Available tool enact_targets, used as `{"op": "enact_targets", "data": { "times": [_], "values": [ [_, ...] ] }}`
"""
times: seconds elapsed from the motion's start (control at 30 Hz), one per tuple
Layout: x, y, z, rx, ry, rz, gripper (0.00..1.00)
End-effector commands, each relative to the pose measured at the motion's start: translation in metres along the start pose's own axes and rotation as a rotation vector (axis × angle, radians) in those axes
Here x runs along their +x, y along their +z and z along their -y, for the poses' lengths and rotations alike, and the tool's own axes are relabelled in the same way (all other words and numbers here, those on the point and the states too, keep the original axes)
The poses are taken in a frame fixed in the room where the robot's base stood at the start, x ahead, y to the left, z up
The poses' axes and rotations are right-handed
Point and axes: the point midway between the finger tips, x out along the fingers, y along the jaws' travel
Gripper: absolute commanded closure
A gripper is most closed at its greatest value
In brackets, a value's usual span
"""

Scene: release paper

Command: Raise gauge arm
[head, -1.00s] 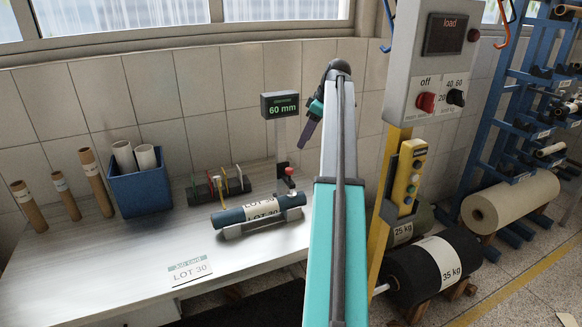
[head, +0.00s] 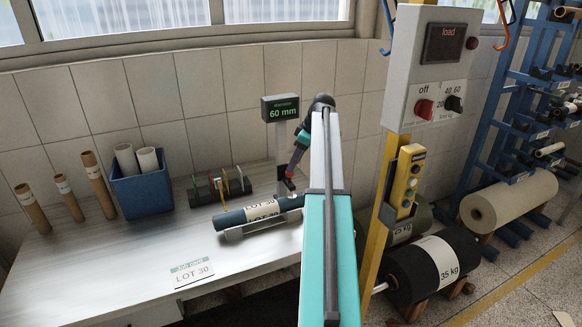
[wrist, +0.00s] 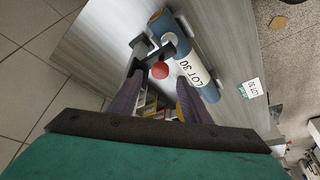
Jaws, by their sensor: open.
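The gauge stands at the back of the bench with its display (head: 280,108) reading 60 mm. Its dark arm with a red knob (wrist: 160,70) shows in the wrist view, over the end of the blue roll.
A job card (head: 190,272) lies in front. The control box (head: 431,70) on its yellow post stands to the right.

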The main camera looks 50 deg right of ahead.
Motion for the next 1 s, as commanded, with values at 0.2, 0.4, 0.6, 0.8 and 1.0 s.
{"op": "enact_targets", "data": {
  "times": [0.2,0.4,0.6,0.8,1.0],
  "values": [
    [0.023,-0.001,0.001,-0.001,-0.001,0.000,0.56],
    [0.036,-0.001,0.001,-0.001,-0.001,0.000,0.56],
    [0.039,-0.001,0.001,-0.002,0.000,0.000,0.56],
    [0.039,-0.001,0.001,-0.002,0.000,0.000,0.63],
    [0.039,-0.002,0.001,-0.003,0.000,0.000,0.97]
  ]
}}
